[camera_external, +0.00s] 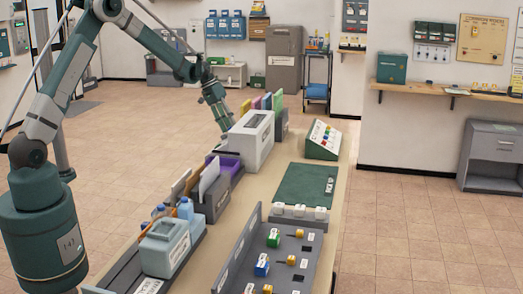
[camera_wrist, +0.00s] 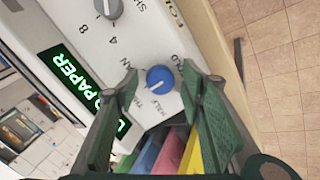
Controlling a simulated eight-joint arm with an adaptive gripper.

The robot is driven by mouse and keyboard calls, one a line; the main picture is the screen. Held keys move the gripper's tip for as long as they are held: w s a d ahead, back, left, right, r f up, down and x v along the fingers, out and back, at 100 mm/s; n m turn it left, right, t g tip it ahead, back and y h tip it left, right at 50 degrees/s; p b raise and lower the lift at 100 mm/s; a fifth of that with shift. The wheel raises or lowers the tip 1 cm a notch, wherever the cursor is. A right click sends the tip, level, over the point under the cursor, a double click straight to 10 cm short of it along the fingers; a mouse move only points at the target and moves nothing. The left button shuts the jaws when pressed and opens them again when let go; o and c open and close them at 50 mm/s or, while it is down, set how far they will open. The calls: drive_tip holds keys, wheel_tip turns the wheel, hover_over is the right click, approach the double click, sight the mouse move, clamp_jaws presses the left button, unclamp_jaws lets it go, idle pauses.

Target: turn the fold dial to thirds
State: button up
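The fold dial (camera_wrist: 159,79) is a blue round knob on the white face of a machine, seen in the wrist view. Small printed labels ring it, partly hidden by my fingers; one reads HALF and one starts with TH. I cannot tell which label it points to. My gripper (camera_wrist: 160,84) is open, one fingertip on each side of the dial, with visible gaps. In the external view the white machine (camera_external: 251,140) stands on the long table, and my gripper (camera_external: 224,122) is at its far left side; the dial is hidden there.
A grey dial (camera_wrist: 109,8) and a green lit display (camera_wrist: 75,82) ending in PAPER share the machine's face. Coloured folders (camera_wrist: 165,152) stand close below the dial, between my fingers in the picture. The table (camera_external: 262,186) also holds trays and a green mat (camera_external: 305,185).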

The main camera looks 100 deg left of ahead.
drive_tip(key=v, duration=1.2)
idle(0.7)
